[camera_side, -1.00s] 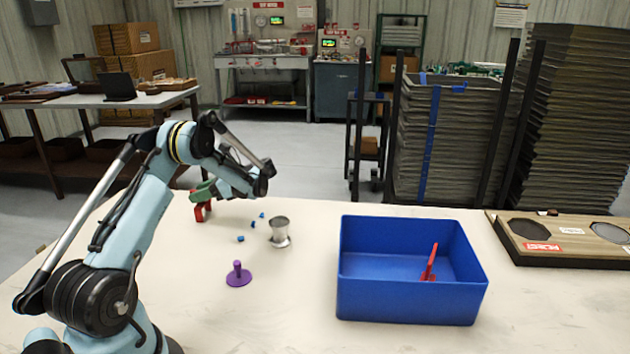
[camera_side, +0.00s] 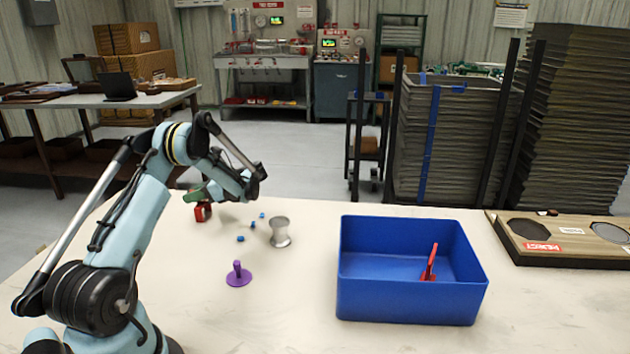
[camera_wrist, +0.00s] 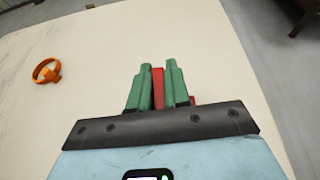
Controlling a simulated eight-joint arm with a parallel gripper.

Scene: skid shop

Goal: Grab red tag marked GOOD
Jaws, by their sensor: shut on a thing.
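My gripper (camera_side: 198,194) has green fingers and is at the far left part of the table, low over it. It is shut on a red piece (camera_side: 203,213), which stands at or just above the table top. In the wrist view the red piece (camera_wrist: 158,88) shows as a narrow strip between the green fingers (camera_wrist: 158,84), with a bit of red at their right side. I cannot read any word on it. Another red piece (camera_side: 430,264) stands upright inside the blue bin (camera_side: 405,299).
Several small blue bits (camera_side: 253,225) and a silver spool-like cup (camera_side: 280,231) lie right of my gripper. A purple knobbed disc (camera_side: 239,276) is nearer. A wooden board (camera_side: 520,229) with labels is at right. An orange ring (camera_wrist: 47,70) shows in the wrist view.

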